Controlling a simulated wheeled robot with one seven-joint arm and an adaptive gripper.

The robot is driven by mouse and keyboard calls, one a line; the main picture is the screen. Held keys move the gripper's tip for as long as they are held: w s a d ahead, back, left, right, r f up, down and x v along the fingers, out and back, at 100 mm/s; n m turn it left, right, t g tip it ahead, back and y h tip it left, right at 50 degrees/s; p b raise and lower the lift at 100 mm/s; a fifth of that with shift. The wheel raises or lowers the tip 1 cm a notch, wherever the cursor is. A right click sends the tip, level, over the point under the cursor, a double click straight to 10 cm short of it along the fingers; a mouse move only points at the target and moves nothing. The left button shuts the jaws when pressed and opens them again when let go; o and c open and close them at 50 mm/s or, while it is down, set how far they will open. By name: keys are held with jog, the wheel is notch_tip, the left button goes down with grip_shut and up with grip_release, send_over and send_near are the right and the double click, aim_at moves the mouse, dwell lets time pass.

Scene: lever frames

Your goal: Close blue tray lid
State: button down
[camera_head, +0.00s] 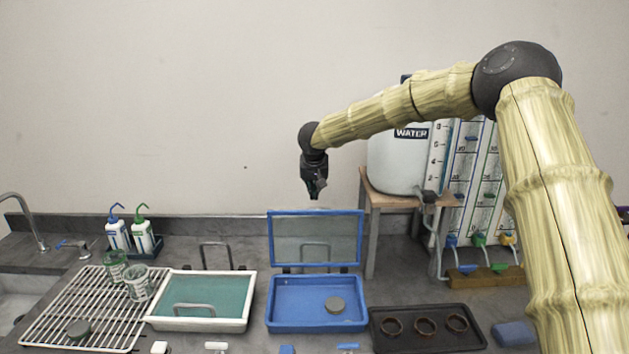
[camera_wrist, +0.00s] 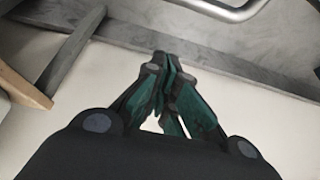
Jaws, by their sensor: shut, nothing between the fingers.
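The wrist view does not show the blue tray.
A white tray (camera_head: 248,312) with a green panel and handle is left of the blue tray. A wire rack (camera_head: 60,318) with glass beakers is further left. A dark tray (camera_head: 390,344) with several rings is right. A wooden stand (camera_head: 369,240) bears a water tank (camera_head: 395,165) behind.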

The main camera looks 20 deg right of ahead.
jog(key=s, duration=0.1)
jog(key=s+p, duration=0.1)
jog(key=s+a+f, duration=0.1)
jog(key=shift+s, duration=0.3)
jog(key=shift+s+a, duration=0.15)
jog(key=shift+a, duration=0.05)
